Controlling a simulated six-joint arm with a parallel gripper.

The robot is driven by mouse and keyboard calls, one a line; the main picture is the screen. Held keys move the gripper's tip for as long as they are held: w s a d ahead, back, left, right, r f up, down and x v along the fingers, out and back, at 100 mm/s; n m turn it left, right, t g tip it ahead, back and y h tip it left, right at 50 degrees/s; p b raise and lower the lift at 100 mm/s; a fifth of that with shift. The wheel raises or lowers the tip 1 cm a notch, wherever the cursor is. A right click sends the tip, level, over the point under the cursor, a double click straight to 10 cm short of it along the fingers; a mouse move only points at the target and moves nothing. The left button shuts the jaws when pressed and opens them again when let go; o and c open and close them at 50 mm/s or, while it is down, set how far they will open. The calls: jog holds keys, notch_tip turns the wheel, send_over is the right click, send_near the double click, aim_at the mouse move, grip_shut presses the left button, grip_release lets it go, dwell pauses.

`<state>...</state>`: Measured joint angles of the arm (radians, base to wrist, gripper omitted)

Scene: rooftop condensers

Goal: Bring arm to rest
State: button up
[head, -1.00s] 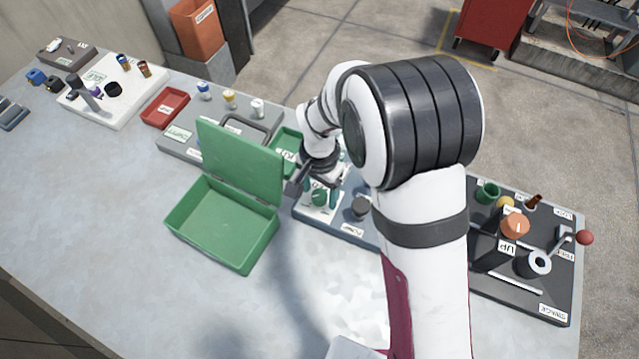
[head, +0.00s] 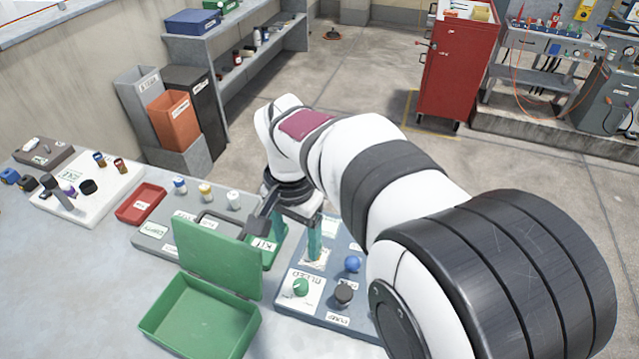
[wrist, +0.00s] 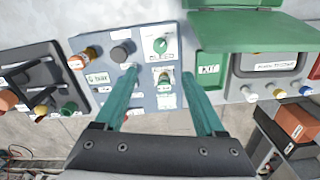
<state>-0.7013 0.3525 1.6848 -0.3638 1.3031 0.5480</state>
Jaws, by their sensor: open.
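My gripper (head: 312,240) is above the blue-grey panel (head: 317,306) in the head view, pointing down, with its teal fingers apart and nothing between them. In the wrist view my gripper (wrist: 159,74) shows two teal fingers spread wide over the same panel (wrist: 137,60). My white and black arm reaches from the lower right toward the back of the bench. The panel has a green knob (head: 301,287), a dark knob (head: 343,293) and a blue knob (head: 352,263). My arm hides its right part.
An open green box (head: 205,310) with its lid up stands left of the panel. A red tray (head: 141,204) and a white board (head: 85,200) lie farther left. A red cabinet (head: 458,70) stands on the floor beyond.

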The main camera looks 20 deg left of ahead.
jog(key=shift+d, duration=0.1)
jog(key=s+d+r+m, duration=0.1)
jog(key=s+d+r, duration=0.15)
jog(key=d, duration=0.65)
jog(key=s+d+f+m+y, duration=0.1)
jog(key=s+d+m, duration=0.1)
jog(key=s+d, duration=1.1)
jog(key=shift+s+f+y, duration=0.2)
jog(key=shift+s+y, duration=0.2)
jog(key=shift+s, duration=0.55)
